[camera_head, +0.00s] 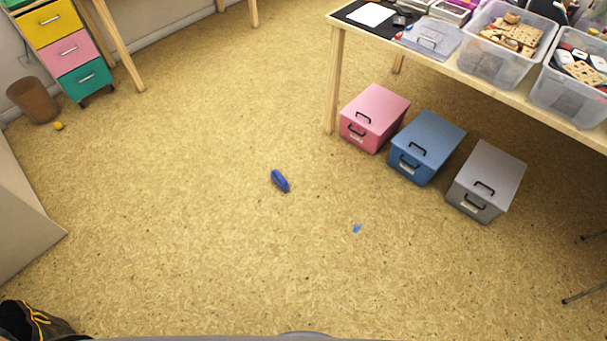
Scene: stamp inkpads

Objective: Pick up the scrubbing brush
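No object in the head view can be made out for certain as a scrubbing brush. A small dark blue oblong object (280,181) lies on the open floor near the middle of the picture. It could be the brush, but it is too small to tell and no bristles show. Neither of my grippers is in view, and nothing touches the blue object.
A small light blue scrap (357,228) lies on the floor. Pink (378,108), blue (432,139) and grey (492,172) boxes stand beneath a table (336,75) at right. A brown bin (33,98) and a drawer unit (62,45) stand upper left. Floor around the blue object is clear.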

